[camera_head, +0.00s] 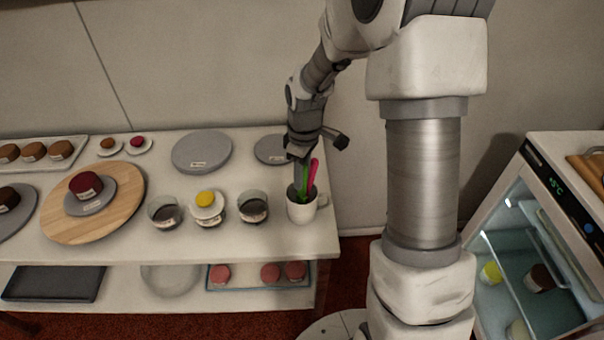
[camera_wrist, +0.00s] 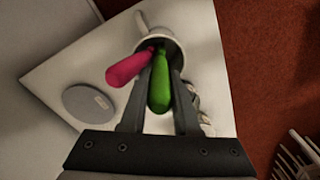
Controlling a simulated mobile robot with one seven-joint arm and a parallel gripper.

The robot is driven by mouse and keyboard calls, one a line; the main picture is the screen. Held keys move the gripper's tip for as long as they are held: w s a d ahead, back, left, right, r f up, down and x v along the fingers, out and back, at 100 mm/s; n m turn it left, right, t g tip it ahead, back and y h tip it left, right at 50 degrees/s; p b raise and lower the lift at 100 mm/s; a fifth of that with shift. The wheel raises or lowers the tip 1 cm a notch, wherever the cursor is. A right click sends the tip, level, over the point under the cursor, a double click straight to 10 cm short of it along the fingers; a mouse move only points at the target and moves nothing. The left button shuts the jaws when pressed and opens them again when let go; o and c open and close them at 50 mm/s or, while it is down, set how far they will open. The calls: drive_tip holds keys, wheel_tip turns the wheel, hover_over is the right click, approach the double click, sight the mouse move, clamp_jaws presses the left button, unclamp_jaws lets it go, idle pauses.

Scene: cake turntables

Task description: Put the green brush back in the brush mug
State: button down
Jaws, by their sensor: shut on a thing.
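The white brush mug (camera_head: 302,210) stands upright near the right end of the table, its handle to the right. A pink brush (camera_head: 312,172) leans in it, handle up; it also shows in the wrist view (camera_wrist: 130,67). The green brush (camera_head: 304,182) is beside the pink one, its lower end within the mug's mouth in the picture; how deep it sits is hidden. My gripper (camera_head: 302,160) is right above the mug, shut on the green brush. In the wrist view the green handle (camera_wrist: 160,85) lies between my two fingers, over the mug (camera_wrist: 160,38).
Dark-filled glass cups (camera_head: 253,208) stand left of the mug, one with a small yellow cake (camera_head: 206,198) near it. A grey turntable (camera_head: 270,150) lies behind the mug. A wooden board (camera_head: 125,215) is farther left. An open-fronted cooler (camera_head: 540,250) stands right.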

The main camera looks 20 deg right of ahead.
drive_tip(key=c, duration=0.6)
unclamp_jaws()
wheel_tip(320, 180, up, 10)
drive_tip(key=p, duration=0.7)
drive_tip(key=shift+p, duration=0.3)
drive_tip(key=shift+r, duration=0.25)
drive_tip(key=s+r+m+t, duration=0.35)
drive_tip(key=s+r, duration=0.45)
drive_tip(key=r, duration=0.5)
drive_tip(key=s+r+m, duration=0.2)
drive_tip(key=s, duration=0.2)
drive_tip(key=s+r+m+t, duration=0.1)
drive_tip(key=s+r+m, duration=0.1)
drive_tip(key=s, duration=0.3)
drive_tip(key=s+r+m+t, duration=0.1)
drive_tip(key=s+m, duration=0.1)
drive_tip(key=s, duration=0.2)
drive_tip(key=shift+s+r, duration=0.2)
drive_tip(key=shift+r, duration=0.2)
